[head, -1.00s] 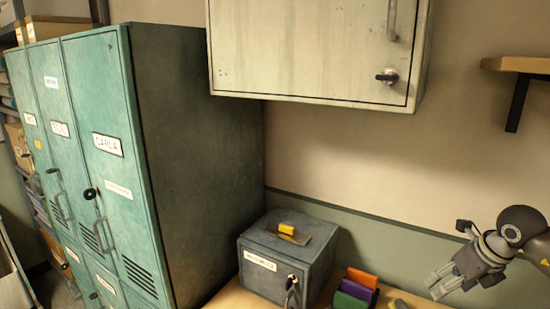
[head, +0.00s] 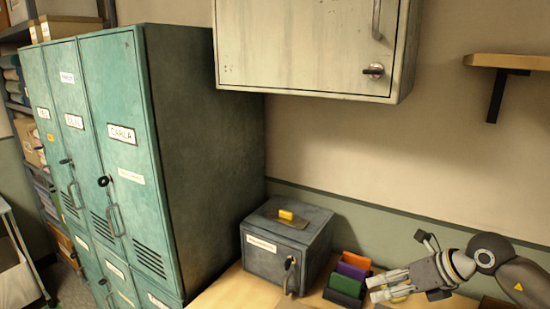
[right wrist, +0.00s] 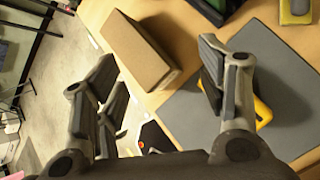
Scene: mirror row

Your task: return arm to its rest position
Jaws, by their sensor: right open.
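My right arm comes in from the right edge in the head view. Its gripper (head: 371,288) points left, open with nothing between the fingers, beside the colored upright pieces on the table. In the right wrist view the same gripper (right wrist: 152,70) has its fingers spread wide above the table. My left gripper is not in view.
A grey metal box (head: 262,262) with a yellow piece on its lid stands on the table (head: 232,292). Orange, purple and green pieces (head: 352,270) stand right of it. Teal lockers (head: 120,165) are at left; a wall cabinet (head: 300,45) and shelf (head: 505,62) are above. The wrist view shows a cardboard box (right wrist: 137,50) and grey mat (right wrist: 290,75).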

